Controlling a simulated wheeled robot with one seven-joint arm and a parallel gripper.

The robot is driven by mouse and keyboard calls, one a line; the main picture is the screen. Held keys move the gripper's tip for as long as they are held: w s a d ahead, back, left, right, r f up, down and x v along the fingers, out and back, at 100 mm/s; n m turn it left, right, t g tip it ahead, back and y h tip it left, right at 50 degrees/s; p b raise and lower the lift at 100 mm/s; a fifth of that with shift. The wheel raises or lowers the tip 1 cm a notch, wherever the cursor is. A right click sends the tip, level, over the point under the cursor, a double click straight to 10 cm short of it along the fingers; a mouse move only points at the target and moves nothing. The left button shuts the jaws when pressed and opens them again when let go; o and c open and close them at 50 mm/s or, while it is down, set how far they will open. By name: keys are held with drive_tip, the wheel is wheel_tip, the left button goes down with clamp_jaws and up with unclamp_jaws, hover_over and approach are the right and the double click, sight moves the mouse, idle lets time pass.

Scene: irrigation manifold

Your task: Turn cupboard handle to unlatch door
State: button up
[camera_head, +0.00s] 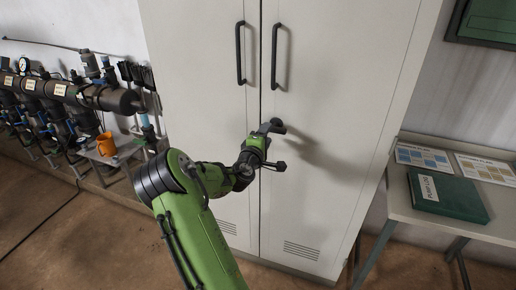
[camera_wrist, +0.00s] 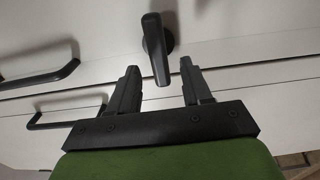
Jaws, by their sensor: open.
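The cupboard (camera_head: 330,110) is a tall pale grey two-door cabinet, and both doors look closed. The dark lever handle (camera_wrist: 154,45) shows in the wrist view on the door panel beyond the seam, with its round base behind it. Its free end reaches between the two fingers of my gripper (camera_wrist: 159,68). The fingers are open, with a visible gap on each side of the lever. In the head view my gripper (camera_head: 267,132) is near the door seam below the long bars, where the dark lever and fingers are hard to tell apart.
Two long black vertical bar handles, left (camera_head: 240,53) and right (camera_head: 276,56), flank the seam above my gripper. A pipe manifold (camera_head: 70,92) and an orange mug (camera_head: 106,144) are at left. A side table (camera_head: 405,209) with a green binder (camera_head: 448,196) stands at right.

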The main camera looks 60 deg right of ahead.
drive_tip(key=s+a+b, duration=0.1)
drive_tip(key=a, duration=1)
drive_tip(key=shift+s, duration=0.4)
drive_tip(key=shift+a, duration=0.1)
